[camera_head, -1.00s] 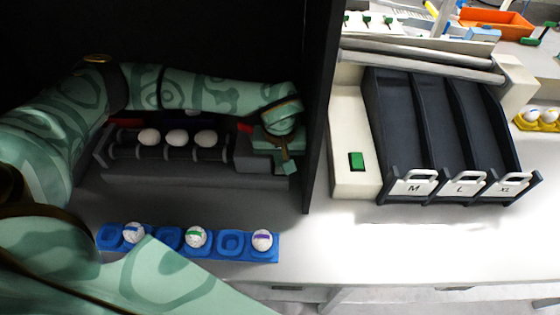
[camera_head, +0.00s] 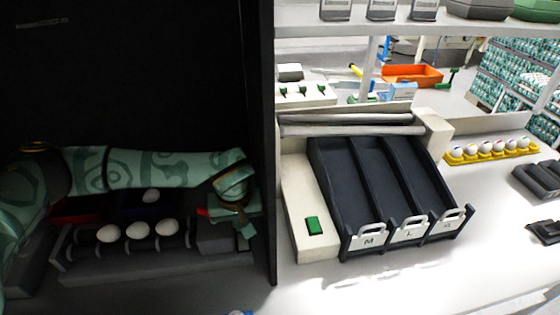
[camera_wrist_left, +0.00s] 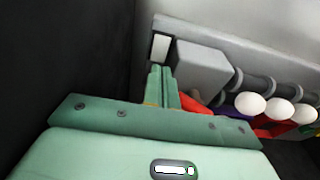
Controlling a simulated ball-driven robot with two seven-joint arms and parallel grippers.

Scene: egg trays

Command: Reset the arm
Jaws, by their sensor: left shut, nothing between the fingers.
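My left arm comes in from the left in the head view and reaches across the dark booth. My left gripper (camera_head: 243,226) points down at the right end of the roller rack (camera_head: 120,268), beside its grey end block (camera_head: 218,238). In the left wrist view the gripper's fingers (camera_wrist_left: 162,88) are together with nothing between them, next to the grey block (camera_wrist_left: 203,72). Several white eggs (camera_head: 137,230) rest on the rollers and behind them, to the left of the gripper. They also show at the right of the left wrist view (camera_wrist_left: 277,110). My right gripper is not in view.
A dark partition (camera_head: 262,150) stands close to the right of my left gripper. Beyond it is a sorting chute (camera_head: 375,190) with M and L lanes and a green button (camera_head: 314,225). A yellow egg tray (camera_head: 490,152) and an orange bin (camera_head: 412,76) lie farther right.

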